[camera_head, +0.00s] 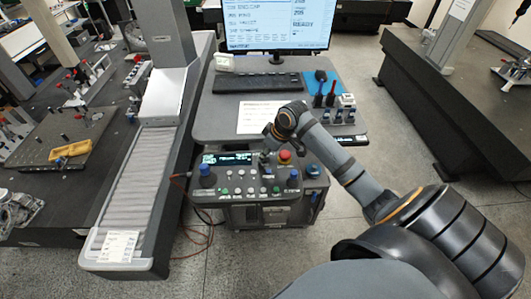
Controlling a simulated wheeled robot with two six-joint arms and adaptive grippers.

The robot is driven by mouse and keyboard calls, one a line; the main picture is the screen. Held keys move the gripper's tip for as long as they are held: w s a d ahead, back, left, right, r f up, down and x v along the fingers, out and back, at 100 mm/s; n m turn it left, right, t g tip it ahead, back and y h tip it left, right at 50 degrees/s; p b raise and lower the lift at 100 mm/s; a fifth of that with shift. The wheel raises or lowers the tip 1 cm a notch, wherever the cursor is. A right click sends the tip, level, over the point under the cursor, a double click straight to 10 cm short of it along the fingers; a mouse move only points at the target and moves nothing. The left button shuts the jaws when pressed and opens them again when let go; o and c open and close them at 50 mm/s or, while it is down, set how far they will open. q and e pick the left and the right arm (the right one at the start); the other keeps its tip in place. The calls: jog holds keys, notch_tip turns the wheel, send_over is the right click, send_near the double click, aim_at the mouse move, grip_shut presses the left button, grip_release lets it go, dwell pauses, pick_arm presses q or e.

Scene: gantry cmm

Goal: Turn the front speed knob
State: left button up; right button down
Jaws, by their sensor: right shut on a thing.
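The control panel (222,184) is a dark box with a lit display (226,159), several small buttons and knobs. A blue knob (206,170) stands at its left and another blue knob (312,170) at its right. My right gripper (266,153) reaches down to the back middle of the panel, left of a red mushroom button (285,156). It is shut on a small dark knob there, mostly hidden by the gripper. I cannot tell from any label which knob is the front speed knob. My left gripper is out of view.
Behind the panel, a grey desk (215,122) holds a keyboard (256,83), a paper sheet (257,117), a monitor (276,22) and a tool stand. A gantry guideway with grey bellows (140,175) runs along the left. Open floor lies right of the desk.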

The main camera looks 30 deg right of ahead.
dwell(0.3)
jog(key=c, duration=1.1)
grip_release()
jog(key=v, duration=1.2)
jog(key=shift+d, duration=0.1)
